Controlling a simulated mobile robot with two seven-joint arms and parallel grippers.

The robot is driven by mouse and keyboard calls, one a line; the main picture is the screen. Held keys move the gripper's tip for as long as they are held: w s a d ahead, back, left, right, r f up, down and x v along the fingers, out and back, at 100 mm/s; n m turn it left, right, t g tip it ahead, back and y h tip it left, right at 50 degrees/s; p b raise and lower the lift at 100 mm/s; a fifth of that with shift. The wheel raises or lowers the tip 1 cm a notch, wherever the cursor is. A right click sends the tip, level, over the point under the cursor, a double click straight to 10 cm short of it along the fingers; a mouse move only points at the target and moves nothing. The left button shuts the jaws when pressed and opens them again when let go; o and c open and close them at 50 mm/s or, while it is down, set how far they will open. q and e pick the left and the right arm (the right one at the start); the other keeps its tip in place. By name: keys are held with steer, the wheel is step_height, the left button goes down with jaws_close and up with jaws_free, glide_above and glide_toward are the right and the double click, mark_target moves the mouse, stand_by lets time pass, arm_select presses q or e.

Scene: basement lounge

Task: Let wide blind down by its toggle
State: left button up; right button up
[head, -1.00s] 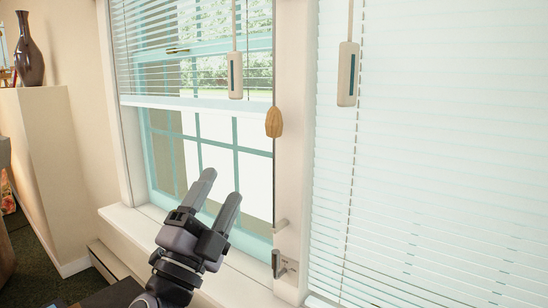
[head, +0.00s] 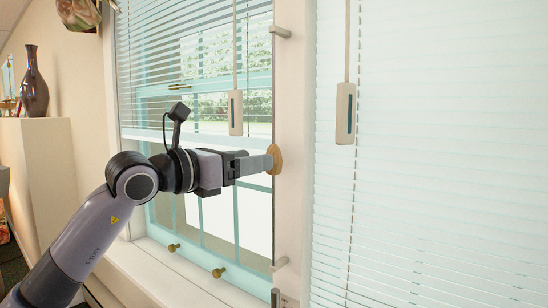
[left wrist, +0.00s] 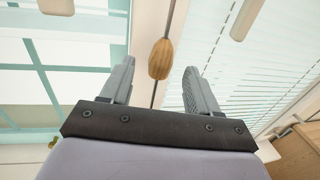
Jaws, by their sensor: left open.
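A wooden acorn-shaped toggle (head: 276,158) hangs on a thin cord beside the window frame. My left gripper (head: 271,163) is open, its fingers pointing right at the toggle, with the tips at it and overlapping it in the head view. In the left wrist view the toggle (left wrist: 161,59) shows in the gap between the two spread fingertips (left wrist: 159,67), and I see no finger shut on it. The left blind (head: 148,55) is partly raised, with its bottom rail across the window. The right blind (head: 430,160) hangs far down. My right gripper is not in view.
Two pale pulls with blue strips hang nearby, one at the left blind (head: 236,112) and one at the right blind (head: 346,113). Small white brackets (head: 280,31) stick out from the frame. A dark vase (head: 34,82) stands on a ledge at left.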

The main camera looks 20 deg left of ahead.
arm_select(q)
steer(key=x, duration=0.6)
steer(key=shift+w+d+p, duration=0.1)
steer(key=shift+d+p, duration=0.1)
steer(key=shift+p, duration=0.2)
jaws_close()
